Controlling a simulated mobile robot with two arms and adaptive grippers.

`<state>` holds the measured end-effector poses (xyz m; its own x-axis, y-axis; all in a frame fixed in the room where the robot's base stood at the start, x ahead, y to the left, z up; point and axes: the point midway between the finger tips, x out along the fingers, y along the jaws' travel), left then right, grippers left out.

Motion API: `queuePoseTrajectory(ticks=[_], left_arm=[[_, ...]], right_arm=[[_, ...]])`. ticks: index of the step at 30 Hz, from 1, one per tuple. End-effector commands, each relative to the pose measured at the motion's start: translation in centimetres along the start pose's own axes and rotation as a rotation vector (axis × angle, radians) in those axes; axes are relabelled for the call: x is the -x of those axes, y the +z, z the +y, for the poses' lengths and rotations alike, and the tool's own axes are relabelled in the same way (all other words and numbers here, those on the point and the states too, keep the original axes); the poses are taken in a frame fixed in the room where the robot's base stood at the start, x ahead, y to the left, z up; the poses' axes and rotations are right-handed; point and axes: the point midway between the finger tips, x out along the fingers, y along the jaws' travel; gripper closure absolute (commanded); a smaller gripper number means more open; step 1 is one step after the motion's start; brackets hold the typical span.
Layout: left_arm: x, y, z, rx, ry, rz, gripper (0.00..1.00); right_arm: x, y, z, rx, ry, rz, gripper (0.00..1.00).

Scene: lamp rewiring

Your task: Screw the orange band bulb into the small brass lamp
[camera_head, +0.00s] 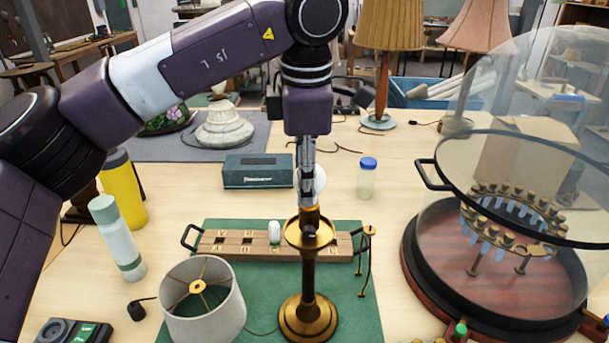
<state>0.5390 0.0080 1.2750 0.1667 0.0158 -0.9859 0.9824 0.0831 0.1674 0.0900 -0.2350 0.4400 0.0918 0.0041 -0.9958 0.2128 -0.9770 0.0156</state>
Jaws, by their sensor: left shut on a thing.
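The small brass lamp (309,270) stands upright on a green mat (260,290), its round brass cup just under my left gripper (308,196). The gripper points straight down and is shut on a white bulb (321,180), which shows partly behind the fingers. The bulb is right above the lamp's socket; I cannot tell whether its base is inside or just over it. No orange band can be made out on it. A wooden bulb rack (215,243) lies behind the lamp, with another white bulb (274,230) standing in it. My right gripper is not in view.
A grey lampshade (203,305) sits left of the lamp, and a thin brass stand (367,262) to its right. A large glass dome (450,240) fills the right side. A dark green box (257,171), a blue-capped jar (367,178) and a white-green bottle (117,236) stand around.

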Motion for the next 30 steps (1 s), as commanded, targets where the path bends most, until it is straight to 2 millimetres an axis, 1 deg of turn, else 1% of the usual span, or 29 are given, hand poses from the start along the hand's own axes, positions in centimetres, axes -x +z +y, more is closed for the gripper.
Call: queuePoseTrajectory(ticks=[1, 3, 9, 12, 16, 26, 30], left_arm=[[0.3, 0.0, 0.1, -0.062, -0.001, -0.012, 0.88], [0.3, 0.0, 0.2, -0.161, -0.002, -0.03, 0.88], [0.2, 0.1, 0.4, -0.426, -0.002, -0.075, 0.88], [0.1, 0.1, 0.5, -0.531, -0.001, -0.093, 0.88], [-0.1, 0.2, 0.5, -0.598, 0.001, -0.104, 0.88], [-0.1, 0.2, 0.5, -0.618, 0.001, -0.107, 0.88], [0.1, 0.2, 0.6, -0.752, -0.001, -0.13, 0.88]], right_arm=[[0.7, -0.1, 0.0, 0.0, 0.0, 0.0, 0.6], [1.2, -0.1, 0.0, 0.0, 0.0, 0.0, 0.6], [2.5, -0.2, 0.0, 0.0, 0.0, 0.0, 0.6], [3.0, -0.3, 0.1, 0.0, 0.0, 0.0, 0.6], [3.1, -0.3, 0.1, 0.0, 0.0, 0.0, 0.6], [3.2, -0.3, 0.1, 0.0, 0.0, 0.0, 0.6], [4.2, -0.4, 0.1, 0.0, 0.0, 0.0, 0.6]])
